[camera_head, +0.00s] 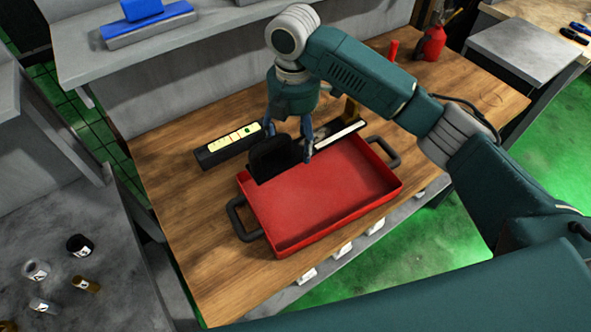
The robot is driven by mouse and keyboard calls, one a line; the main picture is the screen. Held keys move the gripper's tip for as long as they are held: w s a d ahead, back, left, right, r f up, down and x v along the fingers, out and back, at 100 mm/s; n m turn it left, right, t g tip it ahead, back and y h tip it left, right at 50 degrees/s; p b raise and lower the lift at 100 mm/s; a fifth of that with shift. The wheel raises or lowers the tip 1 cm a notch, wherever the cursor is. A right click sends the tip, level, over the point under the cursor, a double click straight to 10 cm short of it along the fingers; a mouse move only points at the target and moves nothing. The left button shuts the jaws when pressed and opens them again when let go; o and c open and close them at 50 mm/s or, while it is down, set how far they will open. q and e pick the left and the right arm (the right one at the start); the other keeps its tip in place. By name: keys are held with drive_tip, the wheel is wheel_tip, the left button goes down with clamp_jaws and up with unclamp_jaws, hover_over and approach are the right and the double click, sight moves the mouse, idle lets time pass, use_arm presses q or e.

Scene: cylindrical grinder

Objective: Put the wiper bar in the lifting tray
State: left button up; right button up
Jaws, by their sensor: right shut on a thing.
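The red lifting tray (335,199) with two dark side handles lies on the wooden bench. My right gripper (292,142) reaches down over the tray's back left part. My left gripper is not in view.
A black strip with a yellow label (231,144) lies on the wooden bench (170,185) left of the tray. A red bottle (430,43) stands at the back right. Small containers (79,244) stand on the grey surface at left. The tray's floor is largely clear.

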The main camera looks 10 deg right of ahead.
drive_tip(key=p, duration=0.1)
hover_over(294, 178)
wheel_tip(294, 178, down, 7)
drive_tip(key=shift+w, duration=0.1)
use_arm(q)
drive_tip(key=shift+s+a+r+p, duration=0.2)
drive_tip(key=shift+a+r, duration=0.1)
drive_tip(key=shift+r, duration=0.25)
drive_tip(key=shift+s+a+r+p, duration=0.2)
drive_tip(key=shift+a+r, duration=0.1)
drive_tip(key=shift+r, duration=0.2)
use_arm(e)
drive_tip(key=shift+f, duration=2.2)
drive_tip(key=shift+f, duration=0.1)
drive_tip(key=o, duration=1.8)
use_arm(q)
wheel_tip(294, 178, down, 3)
drive_tip(key=b, duration=0.3)
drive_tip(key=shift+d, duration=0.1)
use_arm(e)
wheel_tip(294, 178, up, 12)
drive_tip(key=shift+r, duration=0.1)
